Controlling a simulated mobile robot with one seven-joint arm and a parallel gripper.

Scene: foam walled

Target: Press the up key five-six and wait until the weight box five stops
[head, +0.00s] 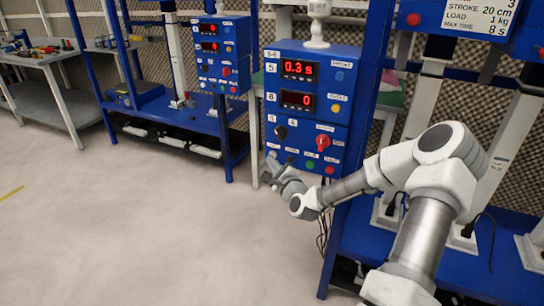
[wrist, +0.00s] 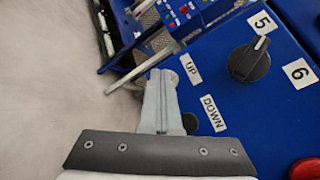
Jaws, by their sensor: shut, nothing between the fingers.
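The blue control box marked 5-6 (head: 320,75) stands in the middle of the head view. Its upper red display (head: 298,69) reads 0.3 s and the lower one (head: 297,100) reads 0. In the wrist view, the UP label (wrist: 190,69) and DOWN label (wrist: 213,113) sit right of my gripper (wrist: 160,78). Its shut, empty fingers point at the panel beside UP and cover the up key. Contact cannot be told. A dark key (wrist: 190,123) shows beside DOWN. The black selector knob (wrist: 248,62) points towards 5. I cannot identify weight box five.
A second blue control box (head: 219,55) stands further left. A sign (head: 480,18) marked 3 hangs at top right. The floor (head: 130,230) at left is clear.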

